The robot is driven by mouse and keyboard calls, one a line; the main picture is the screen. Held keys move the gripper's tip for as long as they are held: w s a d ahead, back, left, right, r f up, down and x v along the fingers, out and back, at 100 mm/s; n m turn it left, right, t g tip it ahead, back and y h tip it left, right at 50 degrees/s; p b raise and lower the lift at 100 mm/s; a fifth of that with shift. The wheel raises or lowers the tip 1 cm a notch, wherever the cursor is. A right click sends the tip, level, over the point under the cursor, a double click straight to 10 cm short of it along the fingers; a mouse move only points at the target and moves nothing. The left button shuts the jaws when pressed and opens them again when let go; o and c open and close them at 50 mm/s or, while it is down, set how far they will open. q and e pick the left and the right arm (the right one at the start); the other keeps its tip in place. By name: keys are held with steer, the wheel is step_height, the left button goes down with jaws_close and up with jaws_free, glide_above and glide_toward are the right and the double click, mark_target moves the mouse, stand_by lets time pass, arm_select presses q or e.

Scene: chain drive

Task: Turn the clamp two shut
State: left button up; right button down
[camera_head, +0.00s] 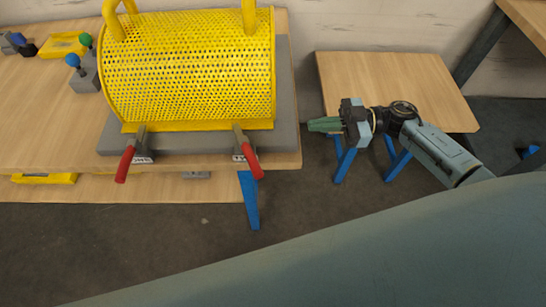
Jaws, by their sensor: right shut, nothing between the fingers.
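A clamp with a red handle (249,154) sits at the right front of the grey base plate (288,90) under the yellow perforated guard (190,70). Its label is partly covered by the handle and seems to start with T. Its handle slants down and toward the front, over the plate's edge. A similar red-handled clamp (127,160) sits at the left front; I cannot read its label surely. My right gripper (312,125) is shut and empty, right of the right clamp and apart from it, with green fingers pointing left. My left gripper is not in view.
The guard stands on a wooden table (50,140) with a blue leg. Knobbed levers (85,70) and a yellow block (62,45) are at the left. A small wooden table (440,85) stands behind my right gripper. Floor shows between the tables.

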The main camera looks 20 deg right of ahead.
steer(key=s+r+n+g+h, duration=0.1)
steer(key=s+r+n+g, duration=0.2)
steer(key=s+g, duration=0.15)
steer(key=g, duration=0.1)
glide_toward(252, 160)
steer(key=s+a+f, duration=0.2)
steer(key=a, duration=0.3)
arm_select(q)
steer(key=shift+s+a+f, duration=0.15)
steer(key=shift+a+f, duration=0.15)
arm_select(e)
steer(key=shift+w+a+r, duration=0.15)
steer(key=shift+w+a, duration=0.05)
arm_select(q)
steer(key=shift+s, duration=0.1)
